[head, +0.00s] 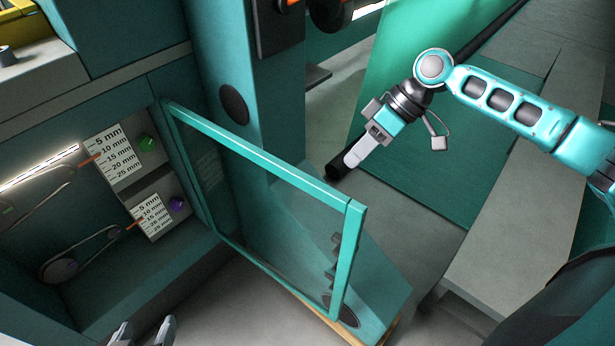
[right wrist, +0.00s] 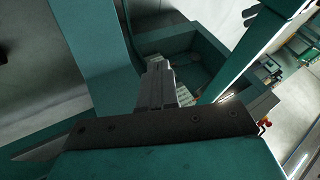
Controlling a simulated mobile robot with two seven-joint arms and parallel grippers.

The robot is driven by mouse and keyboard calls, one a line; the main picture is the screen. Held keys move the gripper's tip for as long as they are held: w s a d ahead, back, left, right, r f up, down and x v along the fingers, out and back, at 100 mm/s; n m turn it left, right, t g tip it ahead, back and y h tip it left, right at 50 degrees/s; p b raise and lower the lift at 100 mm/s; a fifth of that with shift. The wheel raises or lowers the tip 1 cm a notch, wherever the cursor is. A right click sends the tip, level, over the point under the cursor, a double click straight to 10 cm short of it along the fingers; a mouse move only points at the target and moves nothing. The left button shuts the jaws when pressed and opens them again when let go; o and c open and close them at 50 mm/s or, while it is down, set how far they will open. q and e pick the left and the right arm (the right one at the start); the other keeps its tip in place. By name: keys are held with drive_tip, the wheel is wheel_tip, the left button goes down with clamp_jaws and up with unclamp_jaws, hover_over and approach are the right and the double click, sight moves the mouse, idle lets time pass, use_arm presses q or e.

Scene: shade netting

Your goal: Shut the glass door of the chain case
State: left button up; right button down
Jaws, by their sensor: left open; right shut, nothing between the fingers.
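The glass door (head: 262,160) has a teal frame and stands wide open in the head view. Its left edge meets the right side of the chain case (head: 120,300), and its free edge points right toward the room. My right gripper (head: 342,168) is shut and empty, just above and behind the door's top rail near the free corner; I cannot tell whether it touches. Its fingers (right wrist: 156,85) also show in the right wrist view. My left gripper (head: 143,332) is open at the bottom left edge, in front of the case, with only its fingertips visible.
Inside the case are chain loops (head: 82,252) and two white scale cards (head: 113,152) with a green and a purple knob. A teal pillar (head: 215,60) rises behind the door. A grey bench (head: 510,190) lies right. Floor shows below the door.

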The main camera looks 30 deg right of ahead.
use_arm(q)
drive_tip(key=f+b, duration=0.2)
drive_tip(key=f, duration=0.1)
drive_tip(key=shift+s+d+b, duration=0.15)
drive_tip(key=shift+s+b, duration=0.2)
drive_tip(key=shift+s, duration=0.05)
use_arm(e)
drive_tip(key=s+a+f, duration=0.1)
drive_tip(key=a+f, duration=0.7)
drive_tip(key=a, duration=0.1)
drive_tip(key=shift+a, duration=0.2)
use_arm(q)
drive_tip(key=shift+r, duration=0.15)
